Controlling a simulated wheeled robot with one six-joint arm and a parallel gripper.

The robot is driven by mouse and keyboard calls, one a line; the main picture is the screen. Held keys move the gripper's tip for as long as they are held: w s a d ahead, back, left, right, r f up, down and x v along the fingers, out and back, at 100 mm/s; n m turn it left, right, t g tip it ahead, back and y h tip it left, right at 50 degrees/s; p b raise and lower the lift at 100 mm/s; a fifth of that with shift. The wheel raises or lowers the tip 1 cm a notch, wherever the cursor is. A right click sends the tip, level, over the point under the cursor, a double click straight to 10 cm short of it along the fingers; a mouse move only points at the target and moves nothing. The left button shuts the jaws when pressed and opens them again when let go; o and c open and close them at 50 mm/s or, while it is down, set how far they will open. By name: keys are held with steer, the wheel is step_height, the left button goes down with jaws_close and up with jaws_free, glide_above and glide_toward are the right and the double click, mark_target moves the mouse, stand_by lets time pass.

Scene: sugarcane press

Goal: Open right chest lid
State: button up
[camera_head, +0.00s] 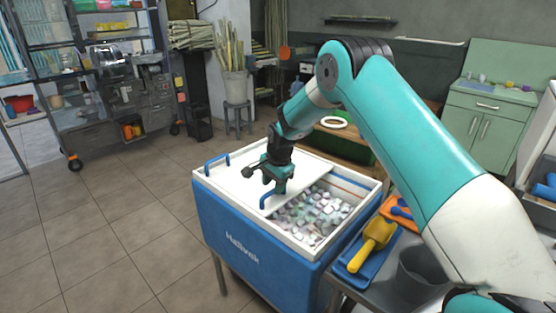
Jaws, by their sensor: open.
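The chest (228,236) is a blue box with a white rim, standing in front of me. White lid panels (233,185) cover its left part. One blue handle (217,161) is at the left edge. Another blue handle (266,199) is at the right edge of the white covering, just under my gripper. The right part of the chest is uncovered and shows many ice cubes (315,212). My gripper (275,187) points down, open, beside the right handle. I cannot tell whether it touches the handle. My gripper and wrist hide part of the lids.
Right of the chest, a grey table (382,290) holds a yellow scoop (371,243) on a blue tray, and a dark container (420,272). A stool with a bucket of canes (234,84) stands behind. The tiled floor at left is clear.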

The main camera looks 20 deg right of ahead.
step_height(320, 180, up, 15)
steer(key=s+d+b, duration=0.1)
steer(key=s, duration=0.1)
steer(key=shift+s, duration=0.4)
steer(key=s+a+r+n+y, duration=0.1)
steer(key=s+a+r+n, duration=0.2)
steer(key=s+a+n, duration=0.35)
steer(key=s+a+r+n+y, duration=0.1)
steer(key=s+a+r+n, duration=0.25)
steer(key=s, duration=0.55)
steer(key=s+a+n+g, duration=0.1)
steer(key=s+n, duration=0.4)
steer(key=s, duration=0.6)
steer(key=s+a+n+g+y, duration=0.1)
steer(key=s+a+n, duration=0.3)
steer(key=s, duration=0.7)
steer(key=shift+s+a+f+n, duration=0.2)
steer(key=shift+f+n, duration=0.1)
steer(key=shift+n, duration=0.6)
steer(key=shift+d, duration=0.15)
